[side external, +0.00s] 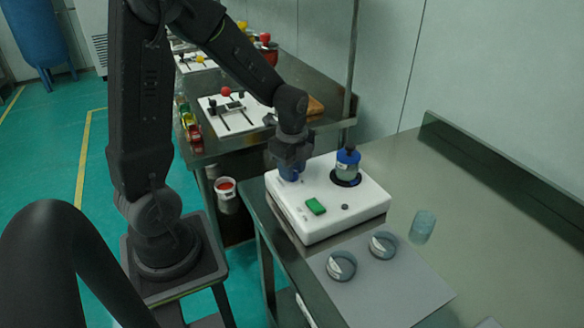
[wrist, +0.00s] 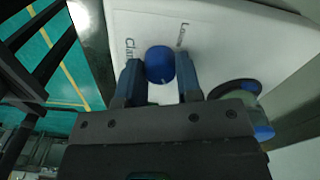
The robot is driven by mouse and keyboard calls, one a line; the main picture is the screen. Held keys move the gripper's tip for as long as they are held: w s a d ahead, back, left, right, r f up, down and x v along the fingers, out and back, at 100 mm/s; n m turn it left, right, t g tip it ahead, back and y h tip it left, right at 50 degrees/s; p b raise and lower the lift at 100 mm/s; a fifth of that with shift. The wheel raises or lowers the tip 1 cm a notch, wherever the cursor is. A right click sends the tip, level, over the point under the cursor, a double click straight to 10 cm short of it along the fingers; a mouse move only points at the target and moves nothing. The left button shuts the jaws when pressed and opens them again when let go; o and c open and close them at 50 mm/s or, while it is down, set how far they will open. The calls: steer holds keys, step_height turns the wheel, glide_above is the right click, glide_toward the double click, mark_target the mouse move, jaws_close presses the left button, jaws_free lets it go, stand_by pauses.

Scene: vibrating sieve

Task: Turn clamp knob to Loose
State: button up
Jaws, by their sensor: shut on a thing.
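The clamp knob (wrist: 160,65) is a round blue knob on the white sieve base (side external: 330,225). In the wrist view it sits between the two blue-grey fingers of my gripper (wrist: 160,80), which is shut on it. Printed words beside it read "Loose" and a partly hidden "Cl...". In the side view my gripper (side external: 291,173) points down at the base's back left, and the knob is mostly hidden by the fingers. The knob's pointer direction cannot be told.
A blue-topped jar (side external: 347,165) stands in a dark ring on the base, right of my gripper. A green button (side external: 315,206) is at the front. Two round sieves (side external: 341,265) lie on a grey mat (side external: 395,290), with a clear cylinder (side external: 422,227) nearby. The bench's right side is clear.

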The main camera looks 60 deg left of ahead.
steer(key=n, duration=0.3)
steer(key=shift+n, duration=0.4)
steer(key=n, duration=0.3)
steer(key=shift+n, duration=0.4)
steer(key=n, duration=1.1)
steer(key=shift+n, duration=2.2)
steer(key=o, duration=0.9)
steer(key=shift+o, duration=0.2)
